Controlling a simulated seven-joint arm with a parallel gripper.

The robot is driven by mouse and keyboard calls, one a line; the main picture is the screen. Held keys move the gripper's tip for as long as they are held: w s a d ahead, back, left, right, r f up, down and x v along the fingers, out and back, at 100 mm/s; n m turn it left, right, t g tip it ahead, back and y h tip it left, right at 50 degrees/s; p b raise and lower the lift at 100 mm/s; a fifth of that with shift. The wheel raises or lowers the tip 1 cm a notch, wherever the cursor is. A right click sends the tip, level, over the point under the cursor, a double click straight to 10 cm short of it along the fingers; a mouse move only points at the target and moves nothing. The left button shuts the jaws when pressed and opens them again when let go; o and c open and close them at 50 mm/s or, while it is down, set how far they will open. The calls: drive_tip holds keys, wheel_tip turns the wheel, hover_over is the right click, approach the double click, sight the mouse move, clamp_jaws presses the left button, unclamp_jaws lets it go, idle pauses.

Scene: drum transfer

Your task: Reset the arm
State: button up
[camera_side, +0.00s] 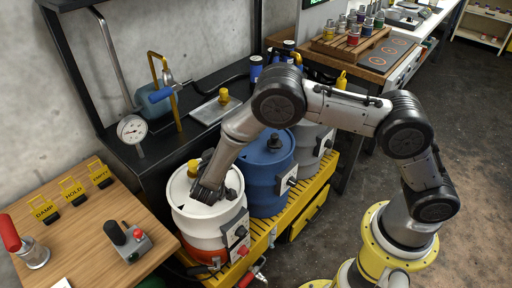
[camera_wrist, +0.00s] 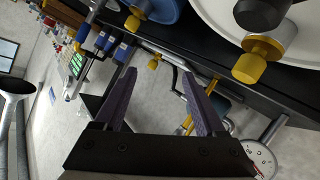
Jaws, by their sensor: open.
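My gripper (camera_side: 207,190) is at the white drum (camera_side: 196,222) in the side view, over or just in front of its lid; the exact gap is not clear. In the wrist view my gripper (camera_wrist: 163,78) has its two fingers spread apart with nothing between them. The white drum's lid (camera_wrist: 219,18) shows at the upper right there, with a yellow cap (camera_wrist: 250,67) and a black cap beside the fingers. A blue drum (camera_side: 266,172) and a grey drum (camera_side: 313,148) stand in line behind the white one on a yellow slatted platform (camera_side: 322,183).
A black bench with a gauge (camera_side: 131,129), yellow-framed pipework and a metal tray (camera_side: 214,110) stands behind the drums. A wooden table (camera_side: 85,231) with labelled stands and a small control box (camera_side: 128,242) is at left. Open floor lies right of the platform.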

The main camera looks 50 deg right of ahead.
drive_tip(key=w+a+r+t+y, duration=0.2)
drive_tip(key=w+r+y, duration=0.25)
drive_tip(key=r, duration=0.45)
drive_tip(key=s+a+r+n+y, duration=0.1)
drive_tip(key=s+r+n+y, duration=0.1)
drive_tip(key=s+r+y, duration=0.45)
drive_tip(key=s+a+r+n+y, duration=0.1)
drive_tip(key=s+r+n+y, duration=0.15)
drive_tip(key=r, duration=0.75)
drive_tip(key=s+d+f+g+h, duration=0.1)
drive_tip(key=s+d, duration=0.2)
drive_tip(key=s, duration=0.7)
drive_tip(key=s+d+f+g, duration=0.1)
drive_tip(key=s+d, duration=0.3)
drive_tip(key=s, duration=0.5)
drive_tip(key=s+d+f+g+h, duration=0.1)
drive_tip(key=s+d+g, duration=0.2)
drive_tip(key=s, duration=0.7)
drive_tip(key=shift+s+d+f+h, duration=0.2)
drive_tip(key=shift+s+d+h, duration=0.15)
drive_tip(key=shift+d, duration=0.15)
